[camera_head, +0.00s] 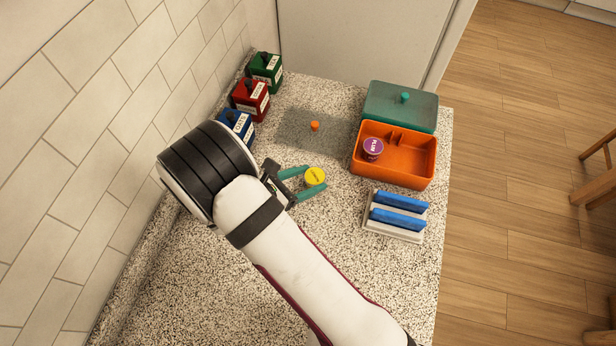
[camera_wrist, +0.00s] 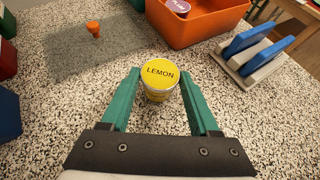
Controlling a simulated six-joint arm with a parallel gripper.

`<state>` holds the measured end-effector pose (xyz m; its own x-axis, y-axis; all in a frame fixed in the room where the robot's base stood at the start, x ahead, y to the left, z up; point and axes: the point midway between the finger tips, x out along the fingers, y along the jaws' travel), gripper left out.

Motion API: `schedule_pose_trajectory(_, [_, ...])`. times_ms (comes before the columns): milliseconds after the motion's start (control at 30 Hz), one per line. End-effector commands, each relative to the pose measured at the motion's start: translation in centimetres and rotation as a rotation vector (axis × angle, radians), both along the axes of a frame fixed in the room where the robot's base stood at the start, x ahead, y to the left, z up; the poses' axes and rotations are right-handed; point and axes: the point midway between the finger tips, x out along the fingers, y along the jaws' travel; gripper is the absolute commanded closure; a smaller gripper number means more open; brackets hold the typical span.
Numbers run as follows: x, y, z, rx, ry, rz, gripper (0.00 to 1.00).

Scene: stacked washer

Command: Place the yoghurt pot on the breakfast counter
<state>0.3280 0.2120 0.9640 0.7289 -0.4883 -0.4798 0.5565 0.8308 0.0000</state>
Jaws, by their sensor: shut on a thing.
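A small yoghurt pot with a yellow lid (camera_head: 315,177) is between the teal fingers of my gripper (camera_head: 313,178), near the middle of the speckled counter (camera_head: 300,235). My gripper is shut on it. In the wrist view the lid of this pot (camera_wrist: 160,74) reads LEMON, and the pot is upright. I cannot tell whether its base touches the counter. A second pot with a purple lid reading PLUM (camera_head: 373,148) stands in the left part of an orange open box (camera_head: 410,170).
Green (camera_head: 265,70), red (camera_head: 250,98) and blue (camera_head: 236,127) canisters line the tiled wall. A translucent grey lid with an orange knob (camera_head: 314,126) lies flat. A teal lidded box (camera_head: 385,98) is behind the orange one. A rack with blue slats (camera_head: 398,219) stands right.

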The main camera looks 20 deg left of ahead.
Motion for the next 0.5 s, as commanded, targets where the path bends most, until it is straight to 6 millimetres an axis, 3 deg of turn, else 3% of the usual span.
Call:
schedule_pose_trajectory(167, [0.0,-0.05,-0.29,-0.001,0.001,0.0,0.96])
schedule_pose_trajectory(200, [-0.01,-0.04,-0.32,-0.001,0.001,0.0,0.35])
schedule_pose_trajectory(367, [0.0,-0.04,-0.29,-0.001,0.001,0.0,0.08])
schedule_pose_trajectory(500, [0.0,-0.04,-0.27,-0.001,0.001,0.0,0.08])
